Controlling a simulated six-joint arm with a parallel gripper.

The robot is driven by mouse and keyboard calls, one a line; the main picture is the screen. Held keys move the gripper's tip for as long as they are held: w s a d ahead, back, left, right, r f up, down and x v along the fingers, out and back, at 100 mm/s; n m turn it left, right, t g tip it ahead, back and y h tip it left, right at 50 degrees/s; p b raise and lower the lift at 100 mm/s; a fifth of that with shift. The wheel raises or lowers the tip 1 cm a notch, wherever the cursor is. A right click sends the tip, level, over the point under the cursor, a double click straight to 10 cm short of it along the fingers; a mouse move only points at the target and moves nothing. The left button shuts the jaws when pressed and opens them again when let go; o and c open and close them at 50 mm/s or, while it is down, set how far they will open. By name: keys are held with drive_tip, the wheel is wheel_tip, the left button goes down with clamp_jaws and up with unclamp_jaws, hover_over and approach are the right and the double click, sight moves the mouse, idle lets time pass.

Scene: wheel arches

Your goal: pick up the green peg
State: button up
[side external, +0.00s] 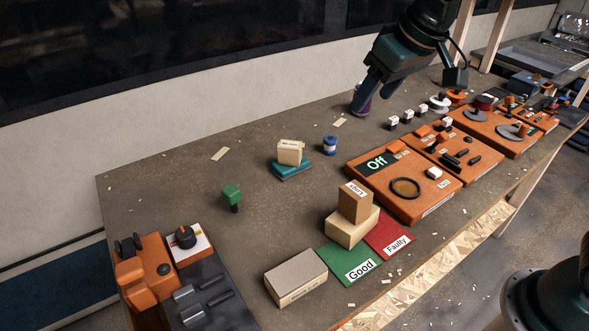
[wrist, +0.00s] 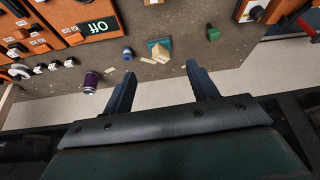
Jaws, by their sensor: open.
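The green peg (side external: 232,194) stands upright on the table at the left-middle in the side view, with a green block-like top and a dark lower part. In the wrist view the green peg (wrist: 213,34) is small, near the top right, beyond the right finger and well apart from it. My gripper (side external: 366,98) is raised above the back of the table, far to the right of the peg in the side view. In the wrist view its two fingers (wrist: 160,82) are spread wide with nothing between them.
A purple can (side external: 361,103) stands close under my gripper. Orange panels (side external: 403,203) line the right. Stacked boxes (side external: 351,228) stand in front. Table around the peg is clear.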

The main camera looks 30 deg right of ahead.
drive_tip(key=w+a+f, duration=0.7)
drive_tip(key=w+a, duration=0.3)
drive_tip(key=a, duration=0.1)
drive_tip(key=n, duration=0.1)
approach(232, 190)
wheel_tip(232, 190, up, 2)
drive_tip(key=shift+s+d+r+g, duration=0.2)
drive_tip(key=shift+s+g, duration=0.1)
drive_tip(key=shift+s, duration=0.1)
drive_tip(key=shift+f, duration=0.15)
drive_tip(key=shift+x, duration=4.25)
drive_tip(key=shift+a, duration=0.1)
drive_tip(key=shift+x, duration=2.6)
drive_tip(key=shift+w+a, duration=0.1)
drive_tip(key=shift+w, duration=0.05)
drive_tip(key=shift+c, duration=0.5)
drive_tip(key=c, duration=1)
